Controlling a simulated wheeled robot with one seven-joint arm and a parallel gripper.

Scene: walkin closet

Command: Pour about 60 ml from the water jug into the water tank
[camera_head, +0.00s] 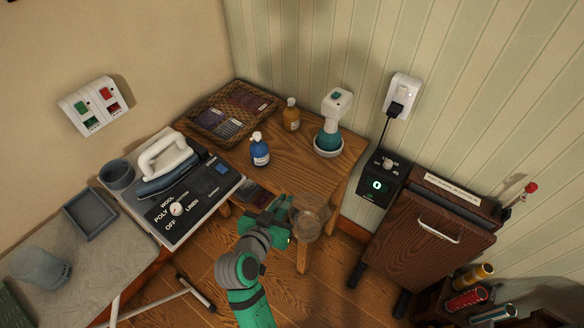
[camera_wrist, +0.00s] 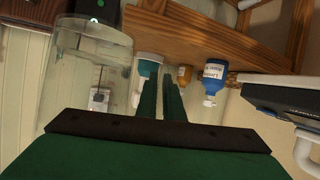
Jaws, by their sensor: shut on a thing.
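The water jug (camera_head: 310,217) is a clear, see-through vessel in front of the wooden table's near edge, above the floor. My gripper (camera_head: 280,220) is shut on the jug, at its left side. In the wrist view my closed fingers (camera_wrist: 161,100) stand upright in the middle, with the clear jug (camera_wrist: 90,70) at left; the exact grip point and the water level are hard to see. No vessel is clearly marked as the water tank.
A blue bottle (camera_head: 260,150) and an amber bottle (camera_head: 291,115) stand on the table (camera_head: 215,152) near a wicker tray (camera_head: 195,123). An iron (camera_head: 165,165) rests at left. A translucent pot (camera_head: 38,268) stands lower left.

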